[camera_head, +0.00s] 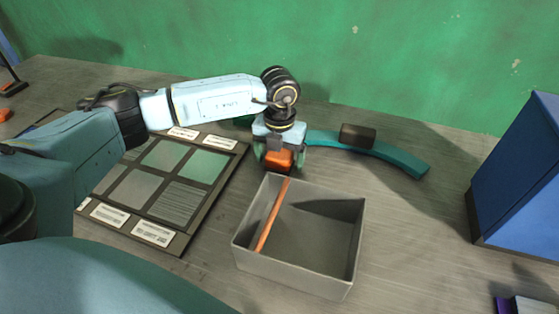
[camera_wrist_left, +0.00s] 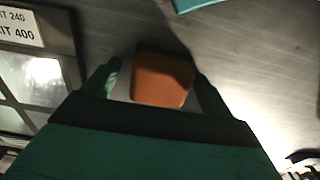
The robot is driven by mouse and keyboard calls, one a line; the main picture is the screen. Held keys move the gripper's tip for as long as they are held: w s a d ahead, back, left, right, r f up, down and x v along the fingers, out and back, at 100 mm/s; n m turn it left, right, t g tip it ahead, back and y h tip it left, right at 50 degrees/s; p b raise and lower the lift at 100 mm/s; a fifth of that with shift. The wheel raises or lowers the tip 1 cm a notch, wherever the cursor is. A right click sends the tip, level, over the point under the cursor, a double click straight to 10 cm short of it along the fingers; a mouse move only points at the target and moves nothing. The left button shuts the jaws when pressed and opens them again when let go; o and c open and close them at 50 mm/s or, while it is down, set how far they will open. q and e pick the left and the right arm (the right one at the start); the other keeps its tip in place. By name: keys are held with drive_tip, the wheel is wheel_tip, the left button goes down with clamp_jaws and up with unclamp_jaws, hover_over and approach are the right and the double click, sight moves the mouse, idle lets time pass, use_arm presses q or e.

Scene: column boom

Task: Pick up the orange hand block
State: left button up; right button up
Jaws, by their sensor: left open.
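The orange hand block (camera_head: 279,159) is on the grey table, just behind the grey open box. In the left wrist view the orange hand block (camera_wrist_left: 162,79) lies between the two fingers. My left gripper (camera_head: 279,162) points down over the block. It is open, with a finger on each side of the block; in the left wrist view my left gripper (camera_wrist_left: 158,80) shows small gaps beside the block. The block's lower part is hard to see in the head view. My right gripper is not in view.
The open grey box (camera_head: 335,280) with an orange stick (camera_head: 272,215) in it stands close in front. A sample board (camera_head: 215,170) lies left. A teal curved strip (camera_head: 405,160) with a dark block (camera_head: 357,136) lies right. A blue cabinet (camera_head: 520,180) stands far right.

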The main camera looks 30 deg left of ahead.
use_arm(q)
drive_tip(key=c, duration=1.1)
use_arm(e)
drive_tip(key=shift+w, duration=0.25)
use_arm(q)
drive_tip(key=shift+o, duration=0.2)
wheel_tip(320, 180, up, 9)
drive_tip(key=shift+w+r+p, duration=0.1)
drive_tip(key=shift+p, duration=0.35)
drive_tip(key=shift+r, duration=0.45)
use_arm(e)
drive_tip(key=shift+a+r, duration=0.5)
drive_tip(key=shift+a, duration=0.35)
